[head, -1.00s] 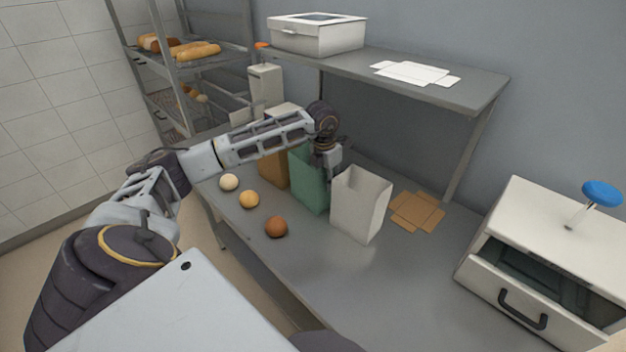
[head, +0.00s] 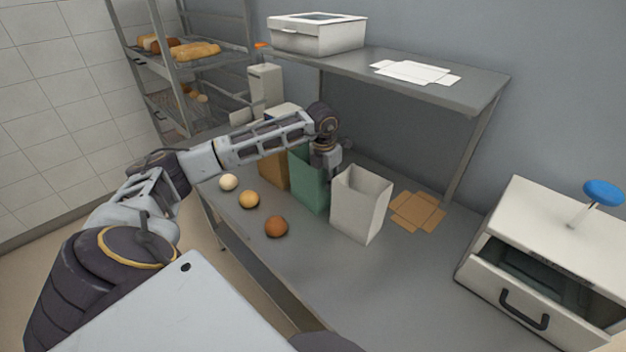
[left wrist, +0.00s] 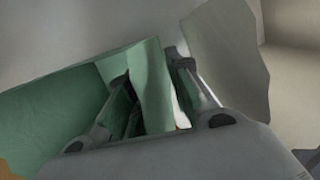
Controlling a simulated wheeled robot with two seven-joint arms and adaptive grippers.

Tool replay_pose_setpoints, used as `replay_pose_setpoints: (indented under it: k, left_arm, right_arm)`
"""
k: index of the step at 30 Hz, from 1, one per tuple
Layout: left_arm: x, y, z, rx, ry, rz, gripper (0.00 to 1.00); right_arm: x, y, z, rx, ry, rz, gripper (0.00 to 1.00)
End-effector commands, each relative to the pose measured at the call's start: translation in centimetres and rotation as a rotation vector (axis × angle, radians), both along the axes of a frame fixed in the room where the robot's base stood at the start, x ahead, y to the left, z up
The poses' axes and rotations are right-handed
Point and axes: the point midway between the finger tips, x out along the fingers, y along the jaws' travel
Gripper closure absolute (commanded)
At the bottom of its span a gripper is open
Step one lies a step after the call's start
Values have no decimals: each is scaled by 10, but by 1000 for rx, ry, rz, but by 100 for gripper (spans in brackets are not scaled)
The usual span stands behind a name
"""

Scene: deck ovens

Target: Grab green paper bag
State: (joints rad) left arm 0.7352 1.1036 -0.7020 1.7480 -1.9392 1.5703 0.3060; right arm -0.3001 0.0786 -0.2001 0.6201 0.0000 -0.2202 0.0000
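The green paper bag (head: 309,182) stands upright on the table between a brown bag and a white bag. My left gripper (head: 326,168) is at the top of its right side, pointing down; its fingertips are mostly hidden in the head view. In the left wrist view, one wall of the green bag (left wrist: 150,85) passes between the two fingers of my left gripper (left wrist: 155,85). One finger is inside the bag, the other is outside, toward the white bag. The fingers look apart, with a narrow light gap beside the wall. My right gripper is not in view.
The white bag (head: 360,205) stands close on the right, the brown bag (head: 272,168) on the left. Several round buns (head: 249,199) lie in front. A shelf (head: 440,88) overhangs behind. A flat brown carton (head: 418,211) and an open-drawer box (head: 550,250) are right.

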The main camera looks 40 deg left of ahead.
Motion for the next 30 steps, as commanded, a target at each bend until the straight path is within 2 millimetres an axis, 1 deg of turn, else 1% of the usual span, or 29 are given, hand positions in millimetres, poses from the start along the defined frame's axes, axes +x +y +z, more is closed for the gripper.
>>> replay_pose_setpoints:
  k: [1, 3, 4, 17, 23, 26, 30]
  left_arm:
    - [0, 0, 0, 0, 0, 0, 90]
    - [0, 0, 0, 0, 0, 0, 99]
    - [0, 0, 0, 0, 0, 0, 100]
    - [0, 0, 1, 0, 0, 0, 100]
    - [0, 0, 5, 0, 0, 0, 100]
    - [1, 0, 12, 1, -3, 0, 100]
    - [1, 0, 30, 1, -3, 0, 100]
  right_arm:
    - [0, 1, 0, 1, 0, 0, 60]
    - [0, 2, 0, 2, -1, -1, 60]
    - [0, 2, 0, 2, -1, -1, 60]
    - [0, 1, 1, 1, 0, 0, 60]
    - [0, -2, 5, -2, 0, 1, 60]
    - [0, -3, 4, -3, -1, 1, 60]
    - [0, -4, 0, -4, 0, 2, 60]
